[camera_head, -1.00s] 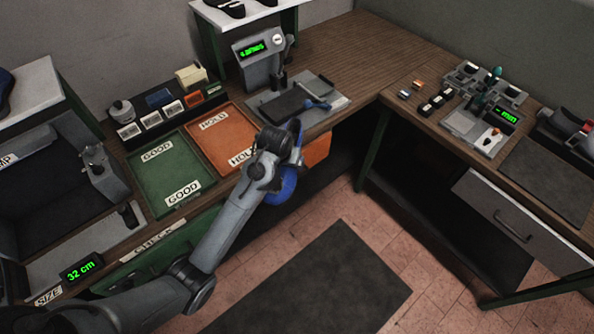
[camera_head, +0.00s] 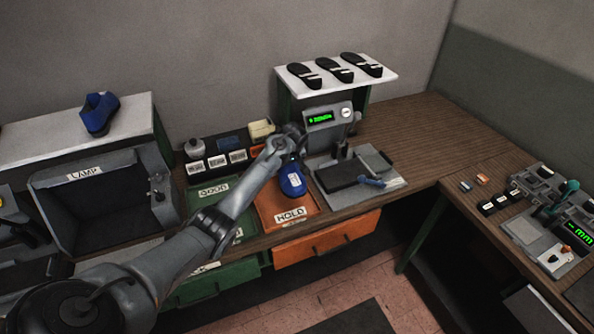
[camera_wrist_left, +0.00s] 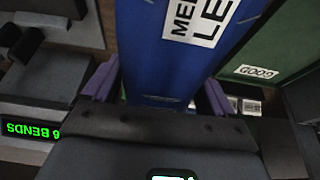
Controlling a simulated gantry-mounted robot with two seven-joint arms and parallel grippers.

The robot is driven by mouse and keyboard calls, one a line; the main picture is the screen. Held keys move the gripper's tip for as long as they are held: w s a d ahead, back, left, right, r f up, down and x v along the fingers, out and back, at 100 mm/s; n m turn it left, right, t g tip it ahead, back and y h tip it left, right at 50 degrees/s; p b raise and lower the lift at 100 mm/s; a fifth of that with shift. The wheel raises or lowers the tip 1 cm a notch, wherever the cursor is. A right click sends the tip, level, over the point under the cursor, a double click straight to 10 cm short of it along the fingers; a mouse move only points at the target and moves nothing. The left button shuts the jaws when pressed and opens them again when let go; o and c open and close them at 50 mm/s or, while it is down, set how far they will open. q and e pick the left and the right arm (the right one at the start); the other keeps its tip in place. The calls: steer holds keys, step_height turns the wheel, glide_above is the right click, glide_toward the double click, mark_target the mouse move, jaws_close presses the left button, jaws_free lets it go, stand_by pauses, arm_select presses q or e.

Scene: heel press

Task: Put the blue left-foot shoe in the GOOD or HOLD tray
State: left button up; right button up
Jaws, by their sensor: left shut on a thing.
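My left gripper (camera_head: 287,156) is shut on the blue shoe (camera_head: 292,181). The shoe hangs over the orange HOLD tray (camera_head: 269,216); I cannot tell whether it touches the tray. In the left wrist view, the blue shoe (camera_wrist_left: 165,60) sits between purple fingers, with a white label partly reading "LE". The green GOOD tray (camera_head: 196,200) lies left of the HOLD tray, partly hidden behind my left arm. It also shows in the left wrist view (camera_wrist_left: 285,45). My right gripper is not in view.
Another blue shoe (camera_head: 98,114) stands on a white shelf at left. Small label blocks (camera_head: 217,160) line the trays' back. Black soles (camera_head: 333,70) lie on the raised shelf.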

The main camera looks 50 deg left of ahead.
arm_select(q)
steer(key=shift+f+b, duration=3.2)
steer(key=shift+b, duration=0.15)
steer(key=shift+f+b, duration=0.3)
steer(key=shift+f, duration=1.4)
steer(key=shift+f, duration=0.45)
steer(key=o, duration=1.3)
steer(key=shift+c, duration=0.2)
